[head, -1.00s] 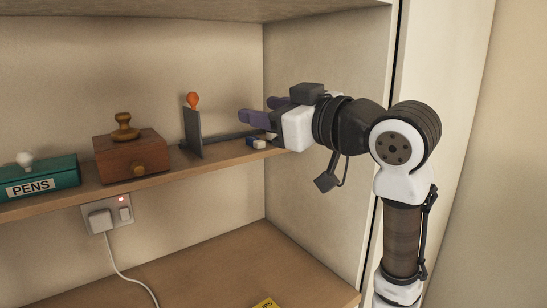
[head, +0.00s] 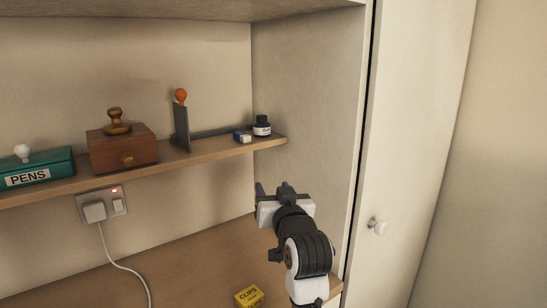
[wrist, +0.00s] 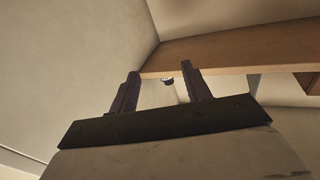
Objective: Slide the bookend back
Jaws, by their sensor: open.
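The bookend (head: 181,127) is a dark upright plate with an orange knob (head: 180,95) on top. It stands on the upper shelf beside the wooden box, at the left end of a dark rail (head: 220,132). My gripper (head: 273,187) is open and empty, below the shelf's right end, in front of the side panel, well apart from the bookend. In the wrist view, my two dark fingers (wrist: 162,76) are spread, and a small dark object too small to make out shows between them. I cannot make out the bookend in that view.
An ink bottle (head: 262,126) and a small blue-and-white block (head: 242,137) sit near the shelf's right end. A wooden box (head: 123,151) and a teal pens box (head: 36,168) stand left. A yellow clips box (head: 249,296) lies on the desk below.

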